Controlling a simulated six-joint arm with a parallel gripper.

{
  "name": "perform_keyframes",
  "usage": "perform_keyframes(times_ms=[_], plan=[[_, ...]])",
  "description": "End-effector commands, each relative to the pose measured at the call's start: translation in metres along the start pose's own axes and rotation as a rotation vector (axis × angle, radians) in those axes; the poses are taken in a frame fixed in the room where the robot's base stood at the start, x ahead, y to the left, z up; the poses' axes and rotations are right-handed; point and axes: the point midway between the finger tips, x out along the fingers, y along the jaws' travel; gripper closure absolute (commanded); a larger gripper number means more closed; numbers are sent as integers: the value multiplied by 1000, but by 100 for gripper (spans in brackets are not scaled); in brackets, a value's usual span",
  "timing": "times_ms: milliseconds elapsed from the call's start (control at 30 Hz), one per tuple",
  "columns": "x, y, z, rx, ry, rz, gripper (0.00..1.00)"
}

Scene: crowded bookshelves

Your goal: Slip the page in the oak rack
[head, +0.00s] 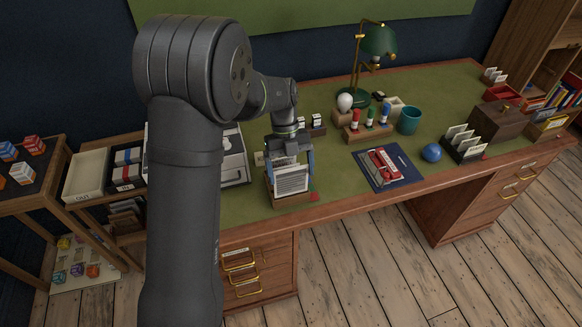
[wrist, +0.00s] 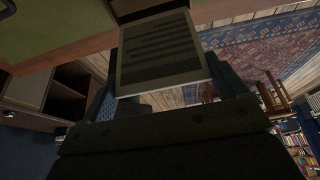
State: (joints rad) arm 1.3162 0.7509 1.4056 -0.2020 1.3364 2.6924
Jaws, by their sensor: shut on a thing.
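My gripper (head: 290,168) is shut on a page (head: 292,180), a pale sheet with dark printed lines, held upright between its fingers near the desk's front edge. The page also shows in the wrist view (wrist: 160,48), with a finger at each side. Directly below it on the desk is a low brown wooden rack (head: 289,201), apparently the oak rack. The page's lower edge meets or overlaps the rack in the head view. I cannot tell whether it sits in the slot or just above. The slot itself is hidden.
A small red object (head: 314,197) lies at the rack's right end. To the right are a blue mat (head: 372,178) with a red item, a blue ball (head: 431,153) and a dark rack (head: 470,155) holding several cards. Green desktop (head: 335,178) is clear between rack and mat.

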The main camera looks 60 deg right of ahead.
Motion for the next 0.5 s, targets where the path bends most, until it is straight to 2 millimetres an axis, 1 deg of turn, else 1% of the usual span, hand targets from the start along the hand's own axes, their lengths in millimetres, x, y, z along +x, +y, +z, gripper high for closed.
perform_keyframes(times_ms=[500], plan=[[17, 0, 7, 0, 0, 0, 42]])
